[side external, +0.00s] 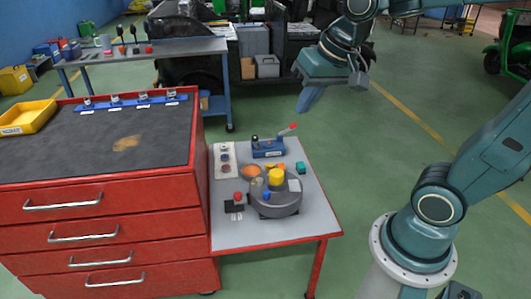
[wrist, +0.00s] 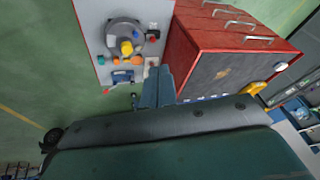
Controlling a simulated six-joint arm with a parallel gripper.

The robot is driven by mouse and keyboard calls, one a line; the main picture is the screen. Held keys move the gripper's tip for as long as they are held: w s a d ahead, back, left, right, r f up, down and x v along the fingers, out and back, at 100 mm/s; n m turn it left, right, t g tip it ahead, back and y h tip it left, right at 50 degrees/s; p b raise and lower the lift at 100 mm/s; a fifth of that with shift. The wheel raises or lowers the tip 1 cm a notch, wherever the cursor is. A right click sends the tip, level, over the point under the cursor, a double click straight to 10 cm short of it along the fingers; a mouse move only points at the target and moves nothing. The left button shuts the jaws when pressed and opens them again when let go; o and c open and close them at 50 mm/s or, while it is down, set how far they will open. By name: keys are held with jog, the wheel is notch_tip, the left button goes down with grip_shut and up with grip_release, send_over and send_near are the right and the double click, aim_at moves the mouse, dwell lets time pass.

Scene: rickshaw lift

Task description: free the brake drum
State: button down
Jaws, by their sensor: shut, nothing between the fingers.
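The brake drum (side external: 287,206) is a round grey housing on the small side table, and it also shows upside down at the top of the wrist view (wrist: 115,28). A yellow cylinder (side external: 276,176) stands on its top, with a small blue piece (side external: 267,196) near its front. A blue fixture with a red-tipped lever (side external: 268,147) stands behind it. A dark box with a red knob (side external: 237,203) is at its left. My gripper (side external: 304,107) is shut and empty, high above and behind the table; its fingers also show in the wrist view (wrist: 158,72).
An orange dish (side external: 251,170) and a teal block (side external: 300,168) lie close to the drum. A pale strip with round parts (side external: 225,160) lies along the table's left edge. The red drawer cabinet (side external: 110,215) stands higher on the left. The air above the drum is clear.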

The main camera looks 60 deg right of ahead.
jog(key=w+d+f+m, duration=0.3)
jog(key=w+f+m, duration=0.2)
jog(key=w, duration=0.6)
jog(key=m+g+y, duration=0.2)
jog(key=m, duration=0.7)
send_over(248, 195)
jog(key=s, duration=0.3)
notch_tip(248, 195, down, 18)
jog(key=w+d+f+m+y, duration=0.1)
jog(key=d+f+m, duration=0.2)
jog(key=f, duration=1.1)
jog(key=m, duration=0.2)
jog(key=shift+d+m+y, duration=0.15)
jog(key=shift+m+y, duration=0.15)
jog(key=shift+w+f, duration=0.1)
jog(key=shift+x, duration=4.9)
